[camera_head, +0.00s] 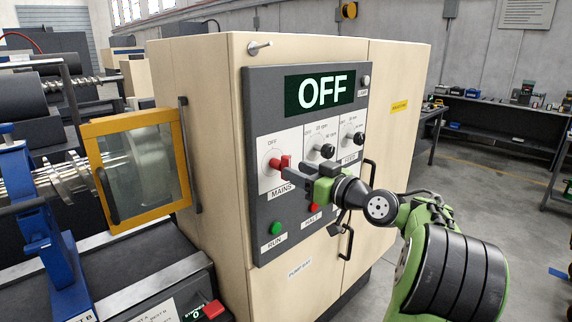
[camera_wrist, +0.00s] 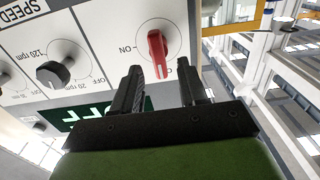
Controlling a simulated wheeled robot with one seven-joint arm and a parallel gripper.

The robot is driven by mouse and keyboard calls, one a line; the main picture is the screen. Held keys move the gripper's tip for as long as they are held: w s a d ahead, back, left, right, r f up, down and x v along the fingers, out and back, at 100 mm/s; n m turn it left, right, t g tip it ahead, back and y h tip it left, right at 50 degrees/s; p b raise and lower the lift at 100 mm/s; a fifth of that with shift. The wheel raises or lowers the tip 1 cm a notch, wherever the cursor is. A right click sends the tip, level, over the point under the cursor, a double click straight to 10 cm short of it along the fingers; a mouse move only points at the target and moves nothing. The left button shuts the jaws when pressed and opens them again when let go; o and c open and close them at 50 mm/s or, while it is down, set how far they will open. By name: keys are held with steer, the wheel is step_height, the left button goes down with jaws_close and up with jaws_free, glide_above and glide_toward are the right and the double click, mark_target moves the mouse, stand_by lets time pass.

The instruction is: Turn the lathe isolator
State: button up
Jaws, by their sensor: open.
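The lathe isolator is a red handle (camera_head: 280,162) on a white plate marked MAINS, at the left of the dark control panel (camera_head: 262,105). The display (camera_head: 318,92) reads OFF. In the wrist view the red handle (camera_wrist: 157,50) stands lengthwise, with an ON mark to its left. My gripper (camera_head: 291,172) is at the handle, its fingers pointing to the panel. In the wrist view my gripper (camera_wrist: 162,72) is open, with the handle's near end between the fingertips in the picture. I cannot tell whether either finger touches it.
Black speed knobs (camera_head: 327,151) sit right of the isolator, with a green RUN button (camera_head: 276,228) and a red HALT button (camera_head: 313,208) below. Black door handles (camera_head: 346,242) stick out of the beige cabinet (camera_head: 214,140). A yellow-framed guard (camera_head: 150,226) is at the left.

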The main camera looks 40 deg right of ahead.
mark_target(281, 166)
steer(key=w, duration=0.5)
steer(key=shift+c, duration=0.4)
jaws_close()
